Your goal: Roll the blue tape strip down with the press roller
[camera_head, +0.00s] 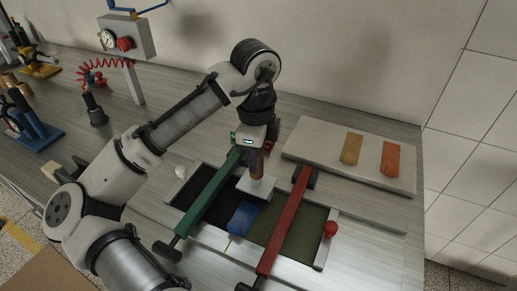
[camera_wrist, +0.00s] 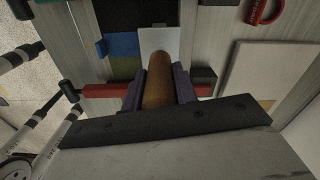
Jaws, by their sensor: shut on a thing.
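My gripper (camera_head: 257,150) points down over the work area and is shut on the brown handle of the press roller (camera_head: 257,163). In the wrist view the handle (camera_wrist: 160,90) stands between the two dark purple fingers. A white, flat-looking piece (camera_head: 262,187) is at the handle's lower end; I cannot tell whether it is part of the roller. The blue tape strip (camera_head: 242,218) lies across the join of a black panel and an olive-green panel (camera_head: 288,234), just below the white piece in the picture. The strip also shows in the wrist view (camera_wrist: 123,45). Contact between them cannot be told.
A green bar (camera_head: 205,202) and a red bar (camera_head: 283,225) cross the panels on either side. A pale board (camera_head: 315,147) with yellow (camera_head: 352,149) and orange (camera_head: 390,158) strips lies at right. A red knob (camera_head: 331,228) stands at the panel's right end. Tools crowd the left.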

